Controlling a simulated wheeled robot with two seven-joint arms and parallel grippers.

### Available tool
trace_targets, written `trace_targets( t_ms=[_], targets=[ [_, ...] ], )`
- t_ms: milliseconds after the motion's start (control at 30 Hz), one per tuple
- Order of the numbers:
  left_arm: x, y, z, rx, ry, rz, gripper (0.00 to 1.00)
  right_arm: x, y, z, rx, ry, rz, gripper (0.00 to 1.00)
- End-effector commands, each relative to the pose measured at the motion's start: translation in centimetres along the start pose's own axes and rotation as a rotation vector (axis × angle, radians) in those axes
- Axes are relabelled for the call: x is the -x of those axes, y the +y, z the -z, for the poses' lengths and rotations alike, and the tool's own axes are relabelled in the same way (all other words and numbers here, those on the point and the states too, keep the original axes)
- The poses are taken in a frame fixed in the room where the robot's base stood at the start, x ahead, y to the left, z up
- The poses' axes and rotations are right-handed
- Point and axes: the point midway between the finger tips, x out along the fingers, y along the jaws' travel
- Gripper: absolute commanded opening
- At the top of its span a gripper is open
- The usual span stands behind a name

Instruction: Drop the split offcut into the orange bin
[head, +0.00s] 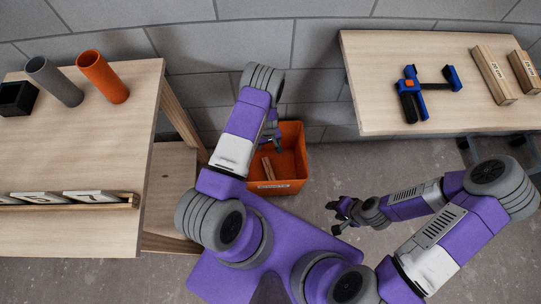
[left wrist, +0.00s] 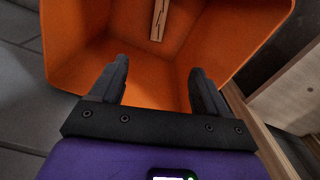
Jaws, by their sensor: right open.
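The orange bin (head: 291,160) stands on the floor between the two tables; its inside fills much of the left wrist view (left wrist: 150,75). The split offcut (head: 267,168), a short pale wooden piece with a dark line along it, lies inside the bin. It also shows at the top of the left wrist view (left wrist: 158,18). My left gripper (left wrist: 160,67) is open and empty over the bin, with the offcut apart from its fingers. In the head view the left gripper (head: 273,138) is partly hidden by its arm. My right gripper (head: 340,213) is open and empty above the floor, right of the bin.
The left table (head: 80,150) holds a grey tube (head: 55,82), an orange tube (head: 103,77), a black box (head: 16,98) and a rail of numbered tiles (head: 75,199). The right table (head: 385,75) holds a blue clamp (head: 425,90) and wooden blocks (head: 493,75).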

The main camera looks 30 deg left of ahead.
Motion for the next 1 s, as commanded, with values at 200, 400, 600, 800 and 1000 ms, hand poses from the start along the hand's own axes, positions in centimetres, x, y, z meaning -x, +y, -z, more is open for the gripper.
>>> trace_targets(
  t_ms=[200,400,600,800,1000],
  targets=[
    [0.1,0.0,0.0,0.000,0.000,0.000,0.76,0.1,0.0,0.0,0.000,0.000,0.000,0.43],
    [2.7,0.0,0.1,0.000,0.001,-0.001,0.76,1.2,-0.4,-0.1,0.000,0.000,0.000,0.43],
    [6.0,0.0,0.1,0.000,0.002,-0.001,0.76,2.5,-0.9,-0.1,0.000,0.000,0.000,0.43],
    [7.6,0.0,0.0,-0.001,0.000,0.000,0.76,2.9,-1.1,-0.1,0.000,0.000,0.000,0.43],
    [7.6,0.0,0.0,0.000,0.000,0.000,0.76,2.9,-1.1,-0.1,0.000,0.000,0.000,0.43]
  ],
)
